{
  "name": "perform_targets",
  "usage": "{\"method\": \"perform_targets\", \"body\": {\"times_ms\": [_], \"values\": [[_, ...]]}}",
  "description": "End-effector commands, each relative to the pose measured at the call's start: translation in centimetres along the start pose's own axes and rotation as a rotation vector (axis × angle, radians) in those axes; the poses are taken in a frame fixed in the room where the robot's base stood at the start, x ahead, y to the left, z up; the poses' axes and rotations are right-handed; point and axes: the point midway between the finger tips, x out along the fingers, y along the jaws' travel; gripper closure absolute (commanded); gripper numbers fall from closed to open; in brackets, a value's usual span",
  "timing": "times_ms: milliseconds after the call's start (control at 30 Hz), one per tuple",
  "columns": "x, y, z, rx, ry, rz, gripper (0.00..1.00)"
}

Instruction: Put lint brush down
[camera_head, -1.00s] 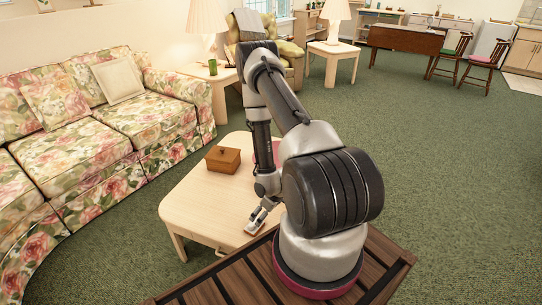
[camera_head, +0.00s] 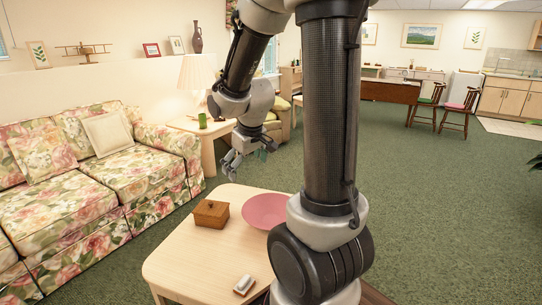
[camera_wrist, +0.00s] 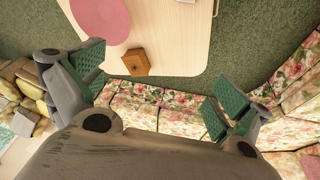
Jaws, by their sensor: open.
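The lint brush (camera_head: 243,284), a small pale object with a grey part, lies on the light wood coffee table (camera_head: 190,267) near its front edge. My gripper (camera_head: 232,170) is raised above the table's far left side, well away from the brush. In the wrist view my gripper (camera_wrist: 150,88) has its green-padded fingers spread wide with nothing between them. Only a sliver of what seems to be the brush shows at the top edge of that view.
A floral sofa (camera_head: 110,200) stands to the left. A side table (camera_head: 200,127) with a lamp is behind. Green carpet at right is open.

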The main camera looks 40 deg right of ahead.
Motion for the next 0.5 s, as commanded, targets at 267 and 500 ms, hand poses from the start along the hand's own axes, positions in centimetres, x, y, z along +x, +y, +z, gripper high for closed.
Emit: {"method": "perform_targets", "body": {"times_ms": [267,500], "values": [[-11.8,-3.1,5.6,0.087,0.024,-0.03,0.0],[-16.8,-5.4,11.2,0.132,0.026,-0.075,0.0]]}}
